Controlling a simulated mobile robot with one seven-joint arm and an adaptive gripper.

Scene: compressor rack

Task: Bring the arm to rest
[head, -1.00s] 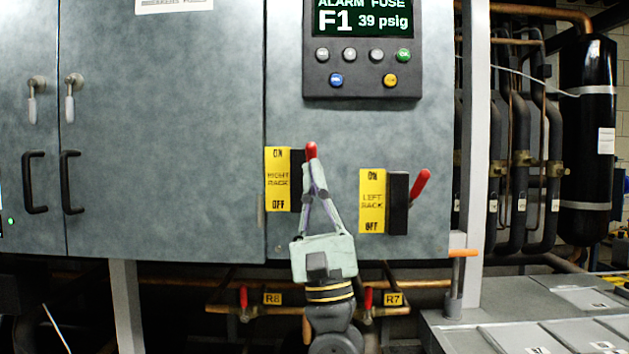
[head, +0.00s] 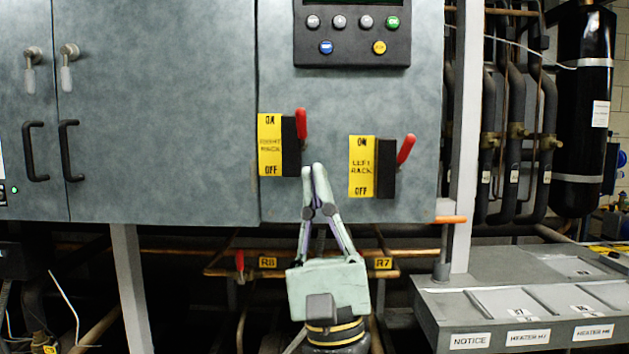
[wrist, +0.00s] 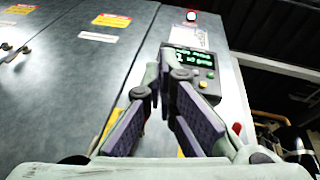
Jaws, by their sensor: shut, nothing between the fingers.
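My gripper (head: 312,168) is in the middle of the head view, pointing up, with its fingertips together and nothing between them. Its tips appear just right of and below the right rack switch (head: 291,146), whose red handle (head: 301,123) points up. The left rack switch (head: 384,169) is to the right of the gripper, with its red handle (head: 406,149) tilted up to the right. The gap in depth between the gripper and the panel cannot be told. In the wrist view the gripper fingers (wrist: 166,60) meet in front of the control panel (wrist: 196,72).
A grey cabinet (head: 160,130) with black door handles fills the left and middle. A grey ledge (head: 455,305) with labelled sections stands at the lower right, near an orange-topped post (head: 450,219). Copper pipes (head: 210,252) run below the cabinet. A black cylinder (head: 583,120) stands far right.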

